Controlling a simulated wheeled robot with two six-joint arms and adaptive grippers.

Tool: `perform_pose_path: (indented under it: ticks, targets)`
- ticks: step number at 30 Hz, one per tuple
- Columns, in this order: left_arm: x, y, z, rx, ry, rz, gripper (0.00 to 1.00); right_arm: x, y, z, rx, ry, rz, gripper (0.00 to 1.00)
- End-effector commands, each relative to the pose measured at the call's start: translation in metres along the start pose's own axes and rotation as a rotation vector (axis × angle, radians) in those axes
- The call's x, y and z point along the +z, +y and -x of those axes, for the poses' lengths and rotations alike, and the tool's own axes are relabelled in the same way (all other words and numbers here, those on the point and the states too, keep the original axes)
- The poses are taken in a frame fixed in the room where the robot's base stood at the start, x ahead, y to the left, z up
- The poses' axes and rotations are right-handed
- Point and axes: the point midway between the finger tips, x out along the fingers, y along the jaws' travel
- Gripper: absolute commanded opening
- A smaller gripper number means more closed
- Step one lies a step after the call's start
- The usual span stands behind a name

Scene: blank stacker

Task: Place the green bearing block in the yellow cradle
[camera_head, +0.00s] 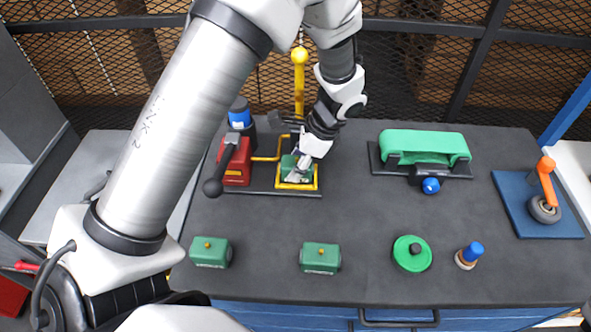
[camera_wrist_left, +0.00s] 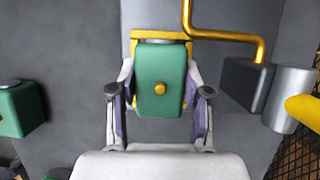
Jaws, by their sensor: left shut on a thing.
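My left gripper (camera_head: 302,168) is shut on a green bearing block (camera_head: 288,163) at the yellow cradle (camera_head: 297,186). In the left wrist view the block (camera_wrist_left: 160,88) sits between the two fingers, its brass knob facing the camera. The yellow cradle (camera_wrist_left: 165,35) shows just beyond the block's far end. In the head view the block is within the cradle's outline; the gripper partly hides it, so I cannot tell if it is fully seated. My right gripper is not in view.
Two more green blocks (camera_head: 210,252) (camera_head: 320,258) lie at the front. A red lever unit (camera_head: 236,162) and yellow post (camera_head: 299,80) stand close to the cradle. A green-topped fixture (camera_head: 424,145), green disc (camera_head: 411,254), blue-topped peg (camera_head: 469,255) and caster plate (camera_head: 520,207) are rightward.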

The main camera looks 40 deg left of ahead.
Motion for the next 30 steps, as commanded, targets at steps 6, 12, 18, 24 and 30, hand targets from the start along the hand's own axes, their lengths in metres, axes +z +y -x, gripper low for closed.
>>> perform_pose_path:
  ticks: [6, 12, 18, 24, 30]
  targets:
    - [-0.002, -0.001, -0.006, -0.001, 0.001, 0.0, 0.0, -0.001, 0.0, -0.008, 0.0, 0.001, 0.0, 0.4]
    - [-0.003, -0.001, -0.008, 0.0, 0.001, 0.0, 0.58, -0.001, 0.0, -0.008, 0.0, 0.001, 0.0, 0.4]
    - [-0.003, -0.001, -0.008, 0.0, 0.0, 0.0, 0.72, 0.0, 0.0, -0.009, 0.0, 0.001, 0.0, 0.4]
    - [-0.002, -0.001, -0.005, -0.001, 0.001, 0.0, 0.72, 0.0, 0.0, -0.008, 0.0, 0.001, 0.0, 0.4]
    - [-0.003, -0.002, 0.029, -0.007, 0.001, 0.001, 0.72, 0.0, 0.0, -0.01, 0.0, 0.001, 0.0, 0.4]
